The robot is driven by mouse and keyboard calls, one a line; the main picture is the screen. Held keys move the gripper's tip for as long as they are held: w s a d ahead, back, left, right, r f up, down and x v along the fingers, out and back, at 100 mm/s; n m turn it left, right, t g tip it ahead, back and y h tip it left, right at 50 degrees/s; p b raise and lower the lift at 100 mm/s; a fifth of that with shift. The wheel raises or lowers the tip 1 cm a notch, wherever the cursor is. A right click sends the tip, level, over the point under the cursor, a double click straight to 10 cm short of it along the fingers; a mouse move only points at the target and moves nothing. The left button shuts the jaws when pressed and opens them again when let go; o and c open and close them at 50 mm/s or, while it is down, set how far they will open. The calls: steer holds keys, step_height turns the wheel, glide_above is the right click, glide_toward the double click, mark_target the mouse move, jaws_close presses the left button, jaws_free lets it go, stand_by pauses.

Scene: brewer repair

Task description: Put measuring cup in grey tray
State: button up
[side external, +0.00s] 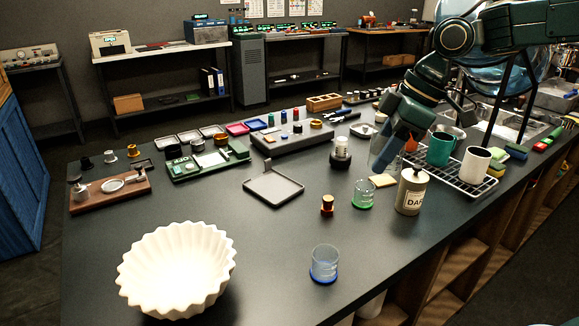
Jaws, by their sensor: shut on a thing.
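The grey tray (273,188) is a flat, low-rimmed square with a tab, and it lies empty near the middle of the black table. My gripper (379,166) is to its right, pointing down, with its blue fingers shut. The fingers hide most of what they hold. A clear measuring cup with green markings (363,195) shows right below the fingertips; I cannot tell whether they touch it. A similar clear cup with a blue base (324,264) stands upright near the front edge. A reddish thing (411,145) is partly hidden behind my gripper.
A wire rack with a green mug (440,148) and a white mug (474,164) stands at right. A labelled canister (411,191), a small red-and-gold part (327,205) and a dark-based jar (340,154) stand nearby. A fluted white bowl (177,268) is at front left. Table around the tray's front is clear.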

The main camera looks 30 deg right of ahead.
steer(key=shift+w, duration=0.15)
steer(key=shift+w+a+f, duration=0.1)
steer(key=shift+w, duration=0.55)
steer(key=w+a+f, duration=0.2)
steer(key=w+f, duration=0.1)
steer(key=w, duration=1)
glide_above(275, 197)
steer(key=s+d, duration=0.1)
step_height(275, 197, down, 7)
steer(key=shift+d, duration=0.2)
steer(key=shift+s+f, duration=0.1)
steer(key=shift+f, duration=0.05)
steer(key=shift+f, duration=3.9)
steer(key=shift+f, duration=0.15)
